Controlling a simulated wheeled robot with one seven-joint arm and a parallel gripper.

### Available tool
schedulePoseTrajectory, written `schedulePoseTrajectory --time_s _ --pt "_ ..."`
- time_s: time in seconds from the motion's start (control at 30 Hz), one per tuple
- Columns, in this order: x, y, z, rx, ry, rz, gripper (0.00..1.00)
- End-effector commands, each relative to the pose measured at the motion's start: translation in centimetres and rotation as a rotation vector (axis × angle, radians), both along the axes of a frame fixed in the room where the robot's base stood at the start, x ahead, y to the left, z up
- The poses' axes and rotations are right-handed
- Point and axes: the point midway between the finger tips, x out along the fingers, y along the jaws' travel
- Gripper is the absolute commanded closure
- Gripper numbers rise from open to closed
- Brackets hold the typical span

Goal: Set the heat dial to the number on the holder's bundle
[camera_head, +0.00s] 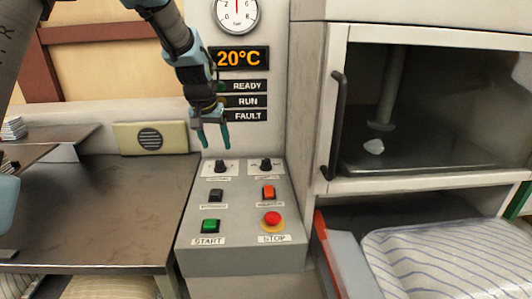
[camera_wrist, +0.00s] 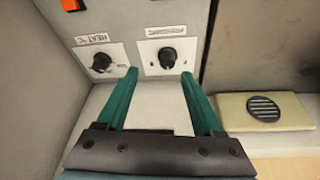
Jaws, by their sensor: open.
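The heat dial (camera_wrist: 102,62) is a black knob on a white plate labelled HEAT °C, left of my fingers in the wrist view. In the head view it is the right-hand knob (camera_head: 265,165) on the grey control panel. Its setting is too small to read. A second black knob (camera_wrist: 167,58) sits beside it; in the head view it is the left knob (camera_head: 220,166). My gripper (camera_head: 213,145) is open and empty, pointing down just above this left knob. The wrist view shows the fingers (camera_wrist: 159,76) apart. No holder's bundle with a readable number shows.
The grey panel (camera_head: 240,257) also carries a green START button (camera_head: 210,226), a red STOP button (camera_head: 272,218), and black and orange switches. A display (camera_head: 240,58) reads 20°C. A glass-doored cabinet (camera_head: 338,120) stands right. A dark table (camera_head: 100,215) lies left.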

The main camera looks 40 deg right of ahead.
Motion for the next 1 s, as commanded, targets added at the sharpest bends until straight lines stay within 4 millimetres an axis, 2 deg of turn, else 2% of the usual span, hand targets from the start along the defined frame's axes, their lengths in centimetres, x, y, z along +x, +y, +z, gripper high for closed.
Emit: schedulePoseTrajectory --time_s 0.03,0.1,0.23,0.33,0.47,0.8,1.0 --pt "-1.7 -3.2 0.4 -0.006 -0.011 -0.055 0.31" --pt "-3.6 -6.5 0.6 -0.017 -0.023 -0.112 0.31" --pt "-6.0 -10.1 0.7 -0.028 -0.038 -0.177 0.31" --pt "-6.7 -11.2 0.5 -0.032 -0.041 -0.195 0.31" --pt "-6.6 -11.8 -0.7 -0.030 -0.040 -0.197 0.31" --pt "-5.5 -13.8 -6.3 -0.031 -0.040 -0.197 0.31" --pt "-5.0 -14.6 -8.4 -0.034 -0.041 -0.196 0.31"
